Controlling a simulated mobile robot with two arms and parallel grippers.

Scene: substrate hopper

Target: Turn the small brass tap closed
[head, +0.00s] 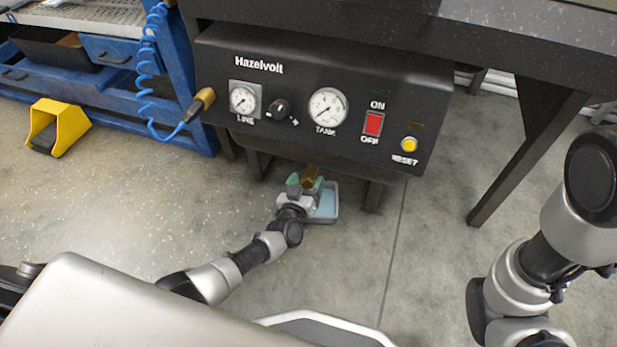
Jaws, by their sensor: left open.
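The small brass tap (311,173) hangs under the front of the black Hazelvolt panel (220,58), low and near its middle. My left gripper (306,183) is at the tap, its green-tipped fingers open on either side of the lower brass part. I cannot tell whether the fingers touch it. The fingers hide part of the tap, so its handle position does not show clearly. My right arm comes in at the right edge, and its gripper is out of view.
A grey tray (328,214) with a pale blue inside sits below the tap. The panel carries two gauges, a black knob (277,108), a red switch (373,123) and a yellow button (409,144). A blue coiled hose (147,70) joins a brass fitting at left. A yellow pedal (66,124) stands on the floor.

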